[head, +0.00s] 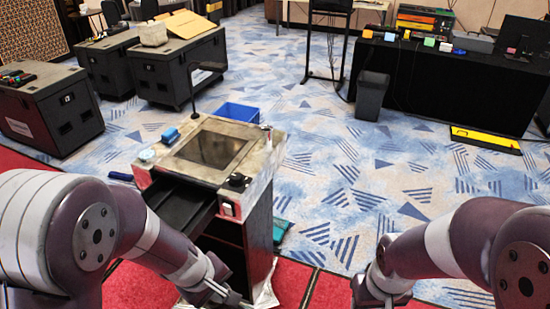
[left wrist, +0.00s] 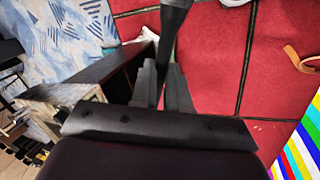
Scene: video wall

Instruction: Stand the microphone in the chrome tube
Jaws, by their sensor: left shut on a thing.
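My left gripper (left wrist: 167,75) is shut on a dark rod, the microphone (left wrist: 174,28), which runs up out of the top of the left wrist view. In the head view my left gripper (head: 230,297) is low in front of the lectern, near the bottom edge; the microphone is hard to make out there. A small upright pale cylinder (head: 267,134) stands at the lectern top's far right edge; it looks like the chrome tube, but is too small to be sure. The microphone is well apart from it. My right gripper is below the picture; only its arm shows.
The lectern (head: 255,168) carries a screen, a blue block (head: 171,135), a round pale disc (head: 146,155), a black item (head: 237,181) and a dark gooseneck (head: 195,85). A blue bin (head: 238,112) stands behind it. Carpet to the right is mostly clear.

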